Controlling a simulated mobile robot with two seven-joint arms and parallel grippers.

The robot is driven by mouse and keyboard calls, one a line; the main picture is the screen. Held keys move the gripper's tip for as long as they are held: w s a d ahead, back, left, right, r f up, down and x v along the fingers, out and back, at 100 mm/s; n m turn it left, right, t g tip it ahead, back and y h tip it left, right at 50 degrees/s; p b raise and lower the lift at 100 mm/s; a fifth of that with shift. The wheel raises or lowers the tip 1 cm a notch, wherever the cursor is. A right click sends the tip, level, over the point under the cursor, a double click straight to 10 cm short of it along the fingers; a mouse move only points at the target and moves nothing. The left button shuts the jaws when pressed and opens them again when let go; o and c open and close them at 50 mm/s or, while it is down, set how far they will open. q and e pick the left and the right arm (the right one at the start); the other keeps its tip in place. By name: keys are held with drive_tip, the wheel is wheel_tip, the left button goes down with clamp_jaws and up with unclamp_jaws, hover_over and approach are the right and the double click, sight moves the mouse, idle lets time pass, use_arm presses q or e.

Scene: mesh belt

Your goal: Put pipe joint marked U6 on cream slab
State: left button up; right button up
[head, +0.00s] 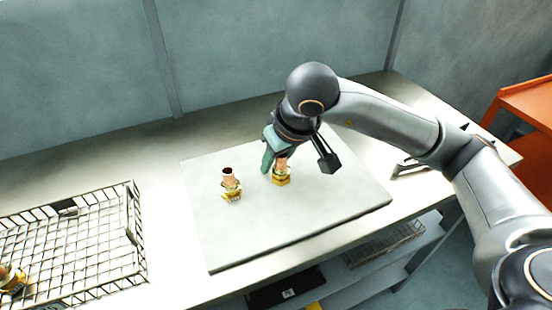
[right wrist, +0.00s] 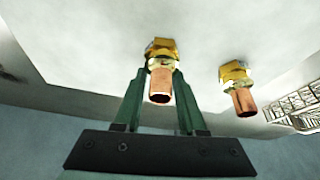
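The cream slab (head: 300,225) lies flat on the bench. Two brass-and-copper pipe joints stand upright on it, copper end up. The right-hand pipe joint (head: 282,176) is at my right gripper (head: 267,163); it also shows in the right wrist view (right wrist: 161,68). My right gripper's green fingers (right wrist: 160,75) are apart, with this joint at their tips; I see no clear grip. The left-hand pipe joint (head: 231,187) stands clear of the gripper and shows in the right wrist view (right wrist: 238,88). I cannot read U6 on any joint. My left gripper is out of view.
A wire basket (head: 136,236) stands on the bench at left, with another pipe joint (head: 12,280) at its near-left side. A shelf with a dark tray is below the bench. An orange cart (head: 530,100) stands at right. The slab's front part is bare.

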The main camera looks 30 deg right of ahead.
drive_tip(key=shift+o, duration=1.1)
drive_tip(key=shift+r, duration=0.1)
drive_tip(key=shift+r, duration=0.3)
drive_tip(key=p+v, duration=0.1)
drive_tip(key=v, duration=1)
drive_tip(key=shift+s+r, duration=0.2)
